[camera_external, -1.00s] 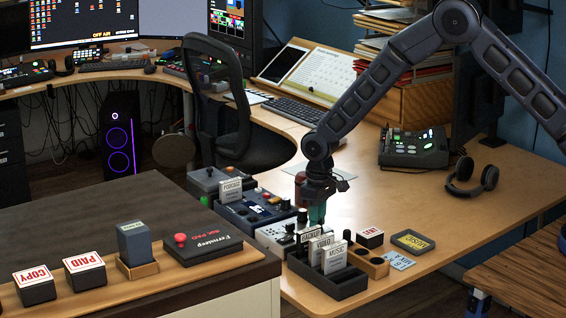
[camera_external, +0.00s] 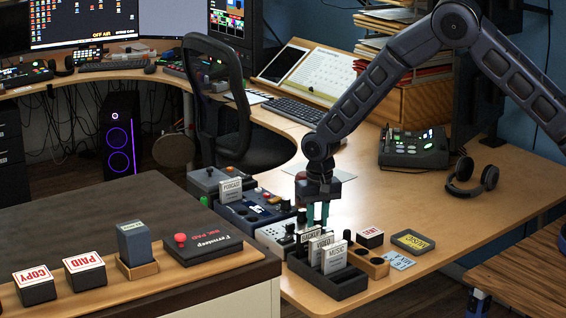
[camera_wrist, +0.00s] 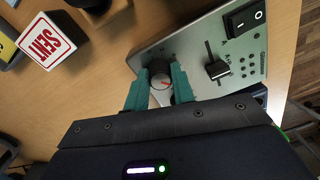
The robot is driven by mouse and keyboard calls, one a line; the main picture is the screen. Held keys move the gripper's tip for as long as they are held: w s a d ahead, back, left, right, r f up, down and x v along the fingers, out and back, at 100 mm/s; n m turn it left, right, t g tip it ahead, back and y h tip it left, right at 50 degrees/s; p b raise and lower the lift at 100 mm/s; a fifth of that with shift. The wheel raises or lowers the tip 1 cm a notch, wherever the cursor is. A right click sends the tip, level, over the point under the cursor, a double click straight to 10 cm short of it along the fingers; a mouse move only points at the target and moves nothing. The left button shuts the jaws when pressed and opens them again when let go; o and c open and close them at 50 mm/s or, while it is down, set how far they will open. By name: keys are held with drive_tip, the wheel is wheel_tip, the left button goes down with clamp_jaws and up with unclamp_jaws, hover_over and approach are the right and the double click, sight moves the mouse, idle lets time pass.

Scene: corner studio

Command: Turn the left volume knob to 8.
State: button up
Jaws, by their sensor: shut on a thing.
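My gripper (camera_external: 314,218) points down over the light grey control panel (camera_external: 272,235) on the wooden desk. In the wrist view, its two teal fingers (camera_wrist: 160,73) are shut on a dark round knob (camera_wrist: 157,68), one on each side. The knob has a red pointer mark and sits on the panel (camera_wrist: 203,50). Numbers around the knob are too small or covered to read. In the external view the knob is hidden by the fingers and by the cards in front.
A slider (camera_wrist: 217,69) and a black rocker switch (camera_wrist: 246,17) are on the same panel. A SENT block (camera_wrist: 48,42) stands nearby. A dark card rack (camera_external: 345,284) stands just in front. A blue panel (camera_external: 250,213) is behind.

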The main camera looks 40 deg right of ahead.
sight(318, 219)
idle(0.4)
drive_tip(key=o, duration=1)
drive_tip(key=shift+r, duration=0.1)
wheel_tip(318, 219, up, 11)
drive_tip(key=shift+f, duration=0.2)
drive_tip(key=shift+d, duration=0.1)
